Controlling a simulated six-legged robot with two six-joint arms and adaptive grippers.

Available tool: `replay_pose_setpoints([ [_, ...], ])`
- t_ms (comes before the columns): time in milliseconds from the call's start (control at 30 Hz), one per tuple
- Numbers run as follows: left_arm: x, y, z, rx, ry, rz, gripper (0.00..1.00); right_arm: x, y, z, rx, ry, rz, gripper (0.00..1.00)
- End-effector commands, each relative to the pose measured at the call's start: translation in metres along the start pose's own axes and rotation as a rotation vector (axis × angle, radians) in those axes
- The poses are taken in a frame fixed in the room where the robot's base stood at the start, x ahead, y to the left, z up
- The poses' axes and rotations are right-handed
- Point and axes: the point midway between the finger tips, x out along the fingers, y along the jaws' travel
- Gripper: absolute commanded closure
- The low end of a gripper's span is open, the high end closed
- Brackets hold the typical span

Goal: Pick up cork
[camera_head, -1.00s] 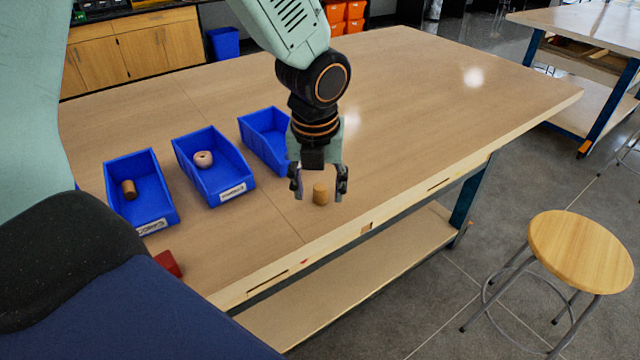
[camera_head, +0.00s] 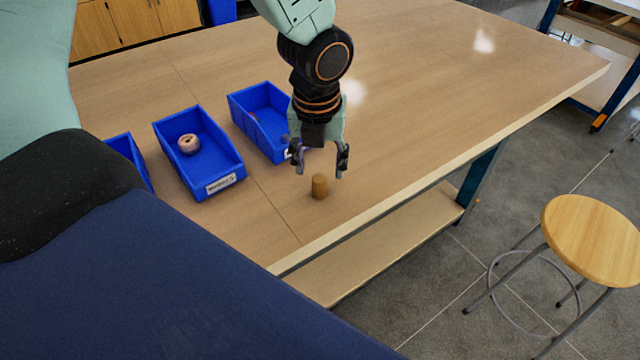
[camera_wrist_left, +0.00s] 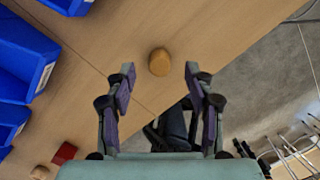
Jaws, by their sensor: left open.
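A small brown cork (camera_head: 319,187) stands upright on the wooden table (camera_head: 400,110), near its front edge. My left gripper (camera_head: 320,174) is open and empty, pointing down just above the cork. In the left wrist view the cork (camera_wrist_left: 159,62) lies a little beyond the open fingertips (camera_wrist_left: 158,72), between their lines and apart from both. My right gripper is not in view.
Several blue bins stand left of the cork; the middle bin (camera_head: 213,170) holds a round beige piece (camera_head: 189,144). Another bin (camera_head: 240,112) is close behind my gripper. A stool (camera_head: 590,240) stands on the floor at right. The table's right side is clear.

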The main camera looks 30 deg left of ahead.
Motion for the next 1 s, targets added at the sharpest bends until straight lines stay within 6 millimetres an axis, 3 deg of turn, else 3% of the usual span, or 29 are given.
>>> replay_pose_setpoints([
  [300, 0.045, 0.000, -0.003, 0.001, 0.002, 0.002, 0.46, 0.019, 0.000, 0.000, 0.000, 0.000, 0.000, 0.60],
  [567, 0.048, 0.000, 0.001, -0.001, -0.001, 0.000, 0.46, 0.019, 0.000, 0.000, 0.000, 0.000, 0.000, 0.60],
  [1000, 0.048, 0.000, 0.002, -0.001, 0.000, 0.000, 0.82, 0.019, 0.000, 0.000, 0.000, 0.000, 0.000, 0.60],
])
